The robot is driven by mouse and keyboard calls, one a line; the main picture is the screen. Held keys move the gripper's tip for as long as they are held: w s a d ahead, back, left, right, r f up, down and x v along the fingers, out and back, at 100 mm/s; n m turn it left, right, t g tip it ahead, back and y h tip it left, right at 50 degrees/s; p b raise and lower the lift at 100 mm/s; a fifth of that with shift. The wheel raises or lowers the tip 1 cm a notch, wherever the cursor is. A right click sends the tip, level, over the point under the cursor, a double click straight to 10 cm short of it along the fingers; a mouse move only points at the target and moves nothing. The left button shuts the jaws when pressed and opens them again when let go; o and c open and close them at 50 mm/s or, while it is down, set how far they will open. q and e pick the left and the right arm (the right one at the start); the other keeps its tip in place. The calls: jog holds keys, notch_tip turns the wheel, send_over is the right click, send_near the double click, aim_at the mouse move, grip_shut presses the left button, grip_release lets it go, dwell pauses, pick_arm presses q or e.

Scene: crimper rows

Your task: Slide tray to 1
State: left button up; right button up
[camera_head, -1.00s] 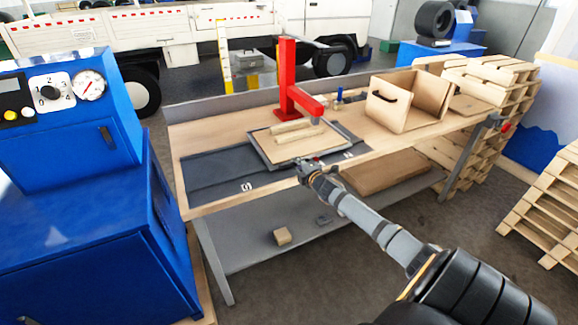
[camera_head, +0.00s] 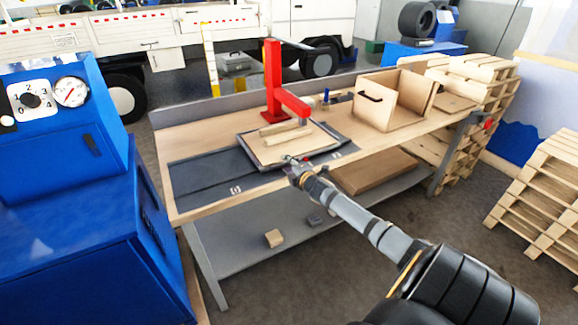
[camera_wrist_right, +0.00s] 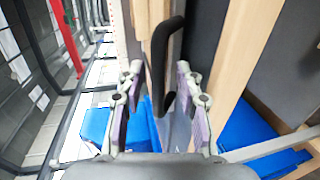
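The tray (camera_head: 274,155), a light board in a dark rim, lies on the workbench over a dark strip with two white marks, too small to read surely. Two wooden bars (camera_head: 285,130) lie on it. My right gripper (camera_head: 292,163) is at the tray's front edge. In the right wrist view its fingers (camera_wrist_right: 158,95) are apart, on either side of a black handle (camera_wrist_right: 171,55), with gaps showing beside it. The strip's left part (camera_head: 205,180) is uncovered. My left gripper is not in view.
A red press (camera_head: 273,80) stands behind the tray, its arm reaching over the tray's back right. An open wooden box (camera_head: 390,105) stands on the bench (camera_head: 180,130) to the right. A blue cabinet (camera_head: 70,230) stands to the left, with pallets (camera_head: 545,190) to the right.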

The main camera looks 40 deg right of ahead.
jog(key=v, duration=0.7)
jog(key=shift+s, duration=0.25)
dwell(0.4)
